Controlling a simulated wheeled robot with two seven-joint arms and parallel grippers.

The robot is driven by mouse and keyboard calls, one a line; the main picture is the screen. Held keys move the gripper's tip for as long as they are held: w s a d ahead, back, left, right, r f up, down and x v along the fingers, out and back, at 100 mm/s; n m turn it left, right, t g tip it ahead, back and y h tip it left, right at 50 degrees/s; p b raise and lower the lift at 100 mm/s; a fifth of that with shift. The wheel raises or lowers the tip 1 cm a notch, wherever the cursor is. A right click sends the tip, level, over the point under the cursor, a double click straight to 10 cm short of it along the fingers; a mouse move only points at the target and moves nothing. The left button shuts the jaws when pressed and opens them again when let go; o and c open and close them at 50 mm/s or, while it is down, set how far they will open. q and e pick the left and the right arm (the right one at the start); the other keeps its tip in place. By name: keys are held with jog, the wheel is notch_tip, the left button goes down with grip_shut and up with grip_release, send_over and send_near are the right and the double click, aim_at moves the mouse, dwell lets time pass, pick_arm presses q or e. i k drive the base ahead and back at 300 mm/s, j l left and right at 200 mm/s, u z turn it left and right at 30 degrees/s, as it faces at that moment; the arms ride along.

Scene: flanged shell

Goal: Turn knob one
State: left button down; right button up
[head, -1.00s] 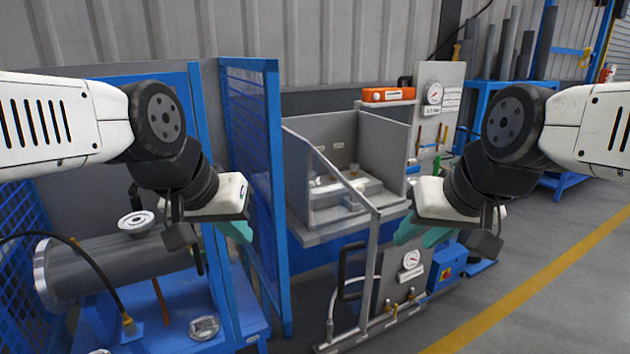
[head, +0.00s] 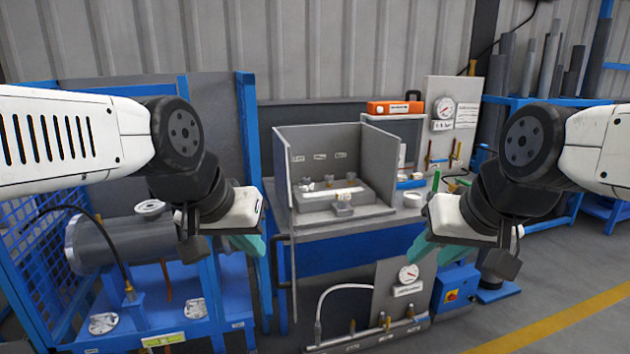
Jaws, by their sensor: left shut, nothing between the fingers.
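Several small knob-like fittings (head: 328,181) stand in a row on a grey block inside an open-topped grey enclosure (head: 385,163) on the central bench. Small labels on its back wall are unreadable, so I cannot tell which fitting is knob one. Brass valves (head: 383,321) also show on the low panel below, with labels too small to read. My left gripper (head: 250,246), with teal fingers, is shut and empty, left of the bench front. My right gripper (head: 420,250) is at the right of the bench front, touching nothing visible; its finger gap is unclear.
A grey flanged cylinder (head: 125,243) lies on a blue stand at the left. A blue post (head: 249,130) stands between it and the bench. A gauge board (head: 450,115) and orange case (head: 394,107) are behind at the right. Open floor (head: 590,265) lies at the right.

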aim_at(305, 181)
jog(key=i+l+u, duration=0.2)
jog(key=l, duration=0.2)
jog(key=l+u, duration=0.2)
jog(key=l, duration=0.25)
jog(key=i+l+u, duration=0.2)
jog(key=l, duration=0.25)
jog(key=i+l+u, duration=0.35)
jog(key=i+l, duration=0.15)
jog(key=i+l+u, duration=0.3)
jog(key=i+l, duration=0.6)
jog(key=i+j+u, duration=0.05)
jog(key=i, duration=0.05)
